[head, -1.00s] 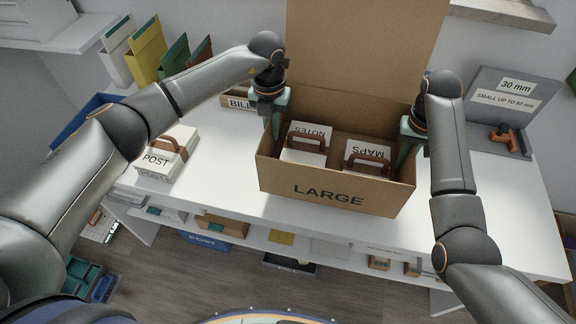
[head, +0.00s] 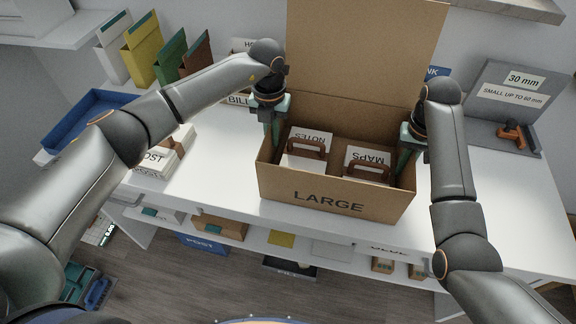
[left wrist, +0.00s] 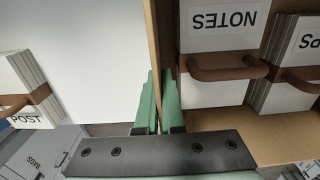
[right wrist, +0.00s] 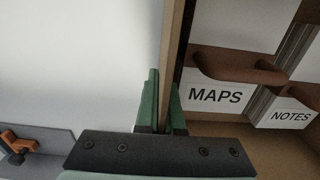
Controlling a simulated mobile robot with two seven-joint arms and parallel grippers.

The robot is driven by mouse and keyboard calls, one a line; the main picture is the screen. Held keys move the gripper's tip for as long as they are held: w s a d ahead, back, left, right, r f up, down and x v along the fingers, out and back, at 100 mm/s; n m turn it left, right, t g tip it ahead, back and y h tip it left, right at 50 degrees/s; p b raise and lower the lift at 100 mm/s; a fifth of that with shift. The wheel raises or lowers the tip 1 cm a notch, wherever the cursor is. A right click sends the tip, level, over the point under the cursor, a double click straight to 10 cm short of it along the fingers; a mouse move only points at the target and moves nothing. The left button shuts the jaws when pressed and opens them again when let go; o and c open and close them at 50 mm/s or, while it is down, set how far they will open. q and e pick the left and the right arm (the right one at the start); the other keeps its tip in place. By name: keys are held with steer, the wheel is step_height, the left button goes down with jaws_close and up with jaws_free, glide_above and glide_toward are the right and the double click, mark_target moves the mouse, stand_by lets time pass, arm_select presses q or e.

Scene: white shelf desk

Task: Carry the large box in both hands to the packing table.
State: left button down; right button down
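The large box (head: 330,201) is an open brown carton marked LARGE, its tall lid (head: 365,45) standing up at the back. It is over the white desk; I cannot tell whether its base touches the desk top. Inside are white packs with brown handles, NOTES (head: 308,142) and MAPS (head: 366,158). My left gripper (head: 273,128) is shut on the box's left wall, one finger either side of it in the left wrist view (left wrist: 158,100). My right gripper (head: 404,158) is shut on the right wall, likewise in the right wrist view (right wrist: 164,100). The packing table cannot be identified.
The white desk (head: 225,180) holds a POST pack (head: 155,160) and blue tray (head: 85,125) at left, and a grey gauge stand (head: 508,95) with an orange-handled tool (head: 512,133) at right. Upright folders (head: 143,50) stand behind. Shelves with boxes lie under the desk; floor shows in front.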

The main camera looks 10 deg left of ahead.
arm_select(q)
steer(key=shift+f, duration=0.25)
arm_select(e)
steer(key=shift+f, duration=0.3)
arm_select(q)
steer(key=c, duration=1)
jaws_free()
steer(key=shift+c, duration=0.2)
arm_select(e)
steer(key=c, duration=1)
jaws_free()
steer(key=shift+c, duration=0.2)
arm_select(q)
step_height(320, 180, up, 12)
